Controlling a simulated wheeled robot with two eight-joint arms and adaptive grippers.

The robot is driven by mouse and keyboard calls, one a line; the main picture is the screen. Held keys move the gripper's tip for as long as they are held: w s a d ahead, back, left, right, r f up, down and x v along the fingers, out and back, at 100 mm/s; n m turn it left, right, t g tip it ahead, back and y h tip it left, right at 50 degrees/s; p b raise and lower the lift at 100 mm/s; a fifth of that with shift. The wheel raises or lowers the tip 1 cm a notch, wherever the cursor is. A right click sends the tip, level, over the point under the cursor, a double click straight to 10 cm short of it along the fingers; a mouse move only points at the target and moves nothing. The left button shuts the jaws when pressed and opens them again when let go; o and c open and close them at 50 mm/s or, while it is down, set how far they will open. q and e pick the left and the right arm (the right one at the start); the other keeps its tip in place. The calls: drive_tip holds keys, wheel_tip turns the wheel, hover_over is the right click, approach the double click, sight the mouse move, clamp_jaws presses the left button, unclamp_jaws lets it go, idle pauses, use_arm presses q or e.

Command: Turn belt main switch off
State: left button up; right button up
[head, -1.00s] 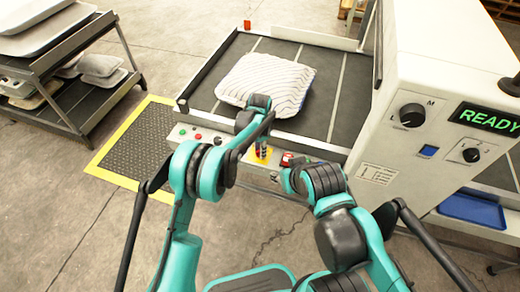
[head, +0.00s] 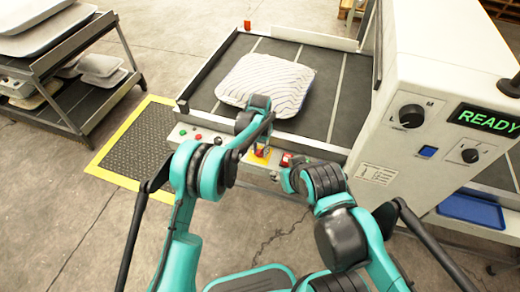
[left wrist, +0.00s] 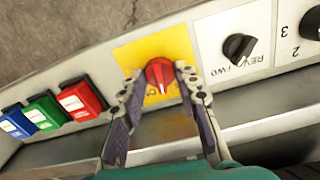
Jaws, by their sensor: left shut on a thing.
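The belt main switch is a red rotary knob (left wrist: 160,74) on a yellow plate (left wrist: 140,52), seen in the left wrist view. My left gripper (left wrist: 160,80) has its two fingertips on either side of the knob, shut on it. The plate's lettering is partly covered, so I cannot tell the knob's setting. In the head view the left gripper (head: 261,148) reaches down to the yellow plate (head: 262,156) on the conveyor's front panel, and the knob is hidden there. My right arm is bent at the centre right; its gripper does not show.
Red, green and blue buttons (left wrist: 42,110) sit left of the plate, and a black REV/FWD selector (left wrist: 238,47) sits right. A striped pillow (head: 265,82) lies on the belt (head: 328,75). A white cabinet with a READY display (head: 486,118) stands at right.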

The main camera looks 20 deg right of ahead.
sight(260, 151)
use_arm(q)
drive_tip(key=n, duration=0.5)
drive_tip(key=shift+n, duration=0.3)
drive_tip(key=n, duration=0.4)
drive_tip(key=shift+n, duration=0.4)
drive_tip(key=o, duration=1.2)
wheel_tip(260, 151, up, 12)
